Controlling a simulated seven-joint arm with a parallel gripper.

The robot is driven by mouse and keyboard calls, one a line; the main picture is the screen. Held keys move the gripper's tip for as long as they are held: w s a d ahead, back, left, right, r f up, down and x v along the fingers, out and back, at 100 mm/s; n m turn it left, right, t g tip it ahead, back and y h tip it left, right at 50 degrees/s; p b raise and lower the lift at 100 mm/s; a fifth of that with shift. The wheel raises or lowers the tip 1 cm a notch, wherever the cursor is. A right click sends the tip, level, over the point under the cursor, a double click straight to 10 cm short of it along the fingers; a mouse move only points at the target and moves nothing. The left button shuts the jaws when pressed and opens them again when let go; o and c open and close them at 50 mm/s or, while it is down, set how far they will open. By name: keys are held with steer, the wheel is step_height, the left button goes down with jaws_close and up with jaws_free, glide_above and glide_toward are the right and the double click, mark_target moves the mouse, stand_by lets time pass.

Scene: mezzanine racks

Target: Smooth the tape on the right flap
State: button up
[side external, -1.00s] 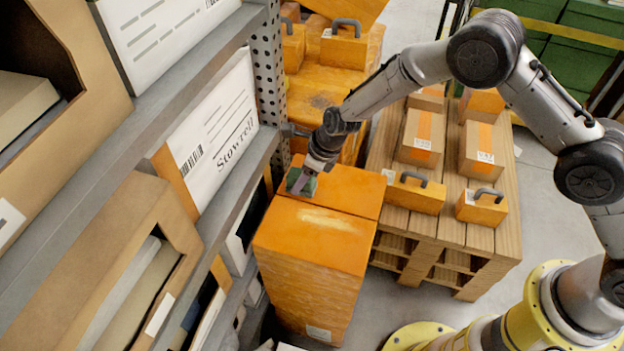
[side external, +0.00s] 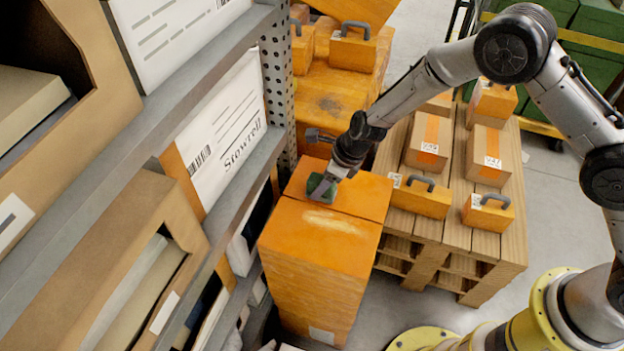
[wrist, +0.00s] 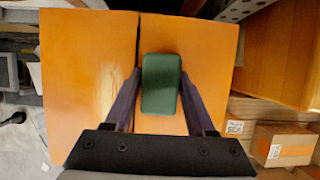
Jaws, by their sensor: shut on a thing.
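A tall orange box (side external: 310,275) stands beside the rack, its top split by a dark seam into two flaps. The near flap (side external: 300,235) carries a pale, glossy streak (side external: 330,222). In the wrist view this flap (wrist: 75,95) is left of the seam, and the other flap (wrist: 215,65) is right of it. My gripper (side external: 328,186) is shut on a green block (wrist: 161,85), one finger on each side. The block is over the far flap (side external: 360,192), just beyond the seam, and appears to touch it. No separate tape edge is clear.
The grey rack (side external: 225,190) with cartons and a Stowrell label is close on the left. A wooden pallet (side external: 460,232) with several cartons and orange handled cases stands at the right. More orange cases sit behind the box.

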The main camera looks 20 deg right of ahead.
steer(key=shift+s+d, duration=4.45)
step_height(320, 180, up, 8)
steer(key=shift+r, duration=0.15)
